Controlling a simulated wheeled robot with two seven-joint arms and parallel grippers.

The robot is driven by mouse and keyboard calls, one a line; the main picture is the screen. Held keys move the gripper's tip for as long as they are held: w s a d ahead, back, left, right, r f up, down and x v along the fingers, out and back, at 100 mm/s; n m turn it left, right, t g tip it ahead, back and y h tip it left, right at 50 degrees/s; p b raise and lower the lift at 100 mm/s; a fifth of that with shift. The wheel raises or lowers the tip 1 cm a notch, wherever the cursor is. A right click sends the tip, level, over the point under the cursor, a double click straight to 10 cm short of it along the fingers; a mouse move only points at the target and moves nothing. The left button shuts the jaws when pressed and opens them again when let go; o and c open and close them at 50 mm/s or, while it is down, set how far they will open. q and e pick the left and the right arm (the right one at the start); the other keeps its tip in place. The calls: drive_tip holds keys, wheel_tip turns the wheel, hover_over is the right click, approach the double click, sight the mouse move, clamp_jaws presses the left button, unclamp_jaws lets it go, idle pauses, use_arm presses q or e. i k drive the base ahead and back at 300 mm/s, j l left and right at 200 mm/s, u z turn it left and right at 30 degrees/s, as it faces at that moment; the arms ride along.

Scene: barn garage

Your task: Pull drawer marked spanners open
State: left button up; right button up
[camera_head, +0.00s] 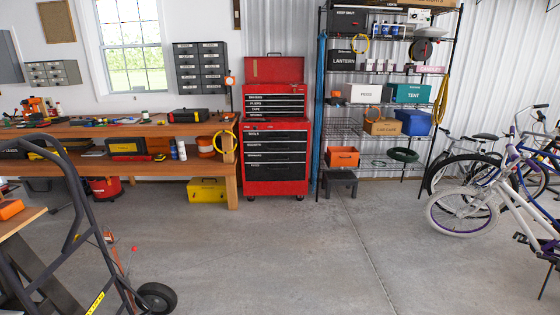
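A red tool chest (304,160) on casters stands against the back wall, left of the middle in the head view. Its top box (275,70) has a raised red lid. Black-fronted drawers with small white labels fill the top box and the lower cabinet, and all look shut. The lettering is too small to tell for sure which one is marked spanners. The upper drawers (285,103) are narrow and the lower drawers (285,157) are taller. Neither of my grippers is in view.
A wooden workbench (234,185) adjoins the chest on the left, and a wire shelf rack (390,103) stands on the right. A black hand truck (85,215) fills the near left. Bikes (465,210) stand at right. The concrete floor (290,250) before the chest is clear.

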sight(262, 156)
drive_tip(key=i, duration=2.9)
drive_tip(key=i+z, duration=0.1)
drive_tip(key=i, duration=0.5)
drive_tip(key=i+j+z, duration=0.1)
drive_tip(key=i, duration=0.45)
drive_tip(key=i+j+z, duration=0.1)
drive_tip(key=i, duration=0.45)
drive_tip(key=i+j+z, duration=0.15)
drive_tip(key=i, duration=0.45)
drive_tip(key=j, duration=0.1)
